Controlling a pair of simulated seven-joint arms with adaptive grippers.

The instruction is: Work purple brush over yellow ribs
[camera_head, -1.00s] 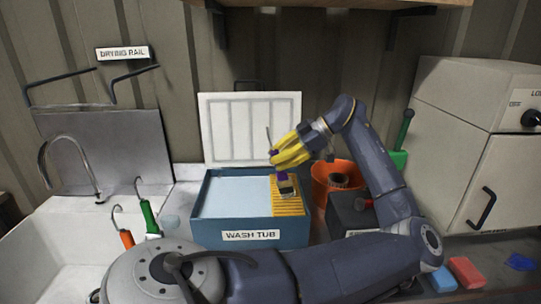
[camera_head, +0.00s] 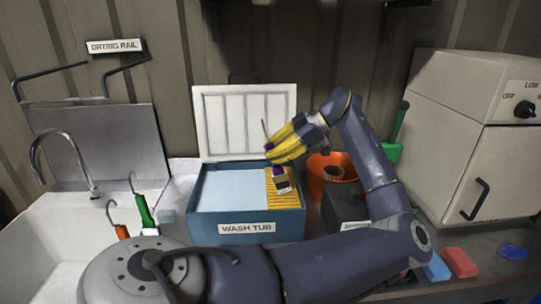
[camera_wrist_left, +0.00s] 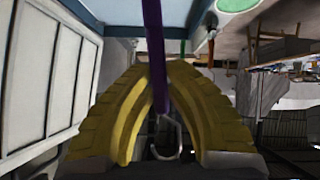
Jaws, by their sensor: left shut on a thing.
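My left gripper (camera_head: 268,154) has yellow fingers and is shut on the purple brush (camera_head: 277,172). The brush's purple handle (camera_wrist_left: 154,50) runs up between the fingers in the left wrist view, with a metal hook at its end. The brush head points down over the yellow ribs (camera_head: 288,200), at the right side of the blue wash tub (camera_head: 245,229). I cannot tell whether the bristles touch the ribs. My right gripper is not in view.
The tub's white lid (camera_head: 245,120) stands open behind it. An orange bucket (camera_head: 326,178) and a dark box (camera_head: 344,206) are to the right. A sink with a tap (camera_head: 50,150) and hooked green and orange handles (camera_head: 143,209) are at left. A cabinet (camera_head: 480,140) stands far right.

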